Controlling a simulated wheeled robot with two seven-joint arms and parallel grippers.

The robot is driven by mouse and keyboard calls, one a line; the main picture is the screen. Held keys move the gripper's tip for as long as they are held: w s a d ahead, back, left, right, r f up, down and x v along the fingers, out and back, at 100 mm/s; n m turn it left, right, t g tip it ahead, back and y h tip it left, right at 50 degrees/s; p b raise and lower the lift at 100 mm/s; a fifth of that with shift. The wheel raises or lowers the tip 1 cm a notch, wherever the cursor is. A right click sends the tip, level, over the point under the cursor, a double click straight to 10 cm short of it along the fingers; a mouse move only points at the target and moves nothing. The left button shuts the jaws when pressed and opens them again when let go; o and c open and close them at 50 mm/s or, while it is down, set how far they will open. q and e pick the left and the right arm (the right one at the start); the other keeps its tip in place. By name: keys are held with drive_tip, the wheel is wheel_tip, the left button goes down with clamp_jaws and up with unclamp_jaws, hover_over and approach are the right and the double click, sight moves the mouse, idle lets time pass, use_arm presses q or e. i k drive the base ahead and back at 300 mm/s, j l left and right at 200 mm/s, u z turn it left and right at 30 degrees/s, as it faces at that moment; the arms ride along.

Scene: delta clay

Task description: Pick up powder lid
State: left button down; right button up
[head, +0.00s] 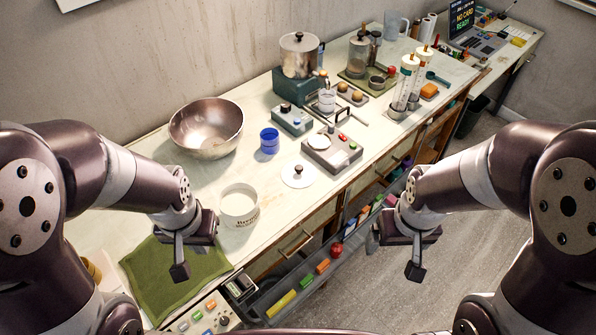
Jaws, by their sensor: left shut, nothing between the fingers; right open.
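A round white lid with a dark knob (298,175) lies flat on the worktable, right of the blue cup. It looks like the powder lid. A white open jar (239,204) with dark lettering, too small to read surely, stands nearer to me and left of the lid. My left gripper (181,268) is shut and empty above the green cloth, left of the jar. My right gripper (394,256) is open and empty, out beyond the table's front edge, right of the lid. Neither gripper touches the lid or jar.
A metal bowl (206,128) and blue cup (269,141) stand behind the lid. A grey device with buttons (332,150) sits close at its right. A green cloth (172,276) covers the near left. A trough of coloured items (322,266) runs along the front edge.

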sight(299, 174)
drive_tip(key=u, duration=1.6)
drive_tip(key=l+u, duration=0.25)
drive_tip(key=l, duration=1.3)
drive_tip(key=i, duration=0.05)
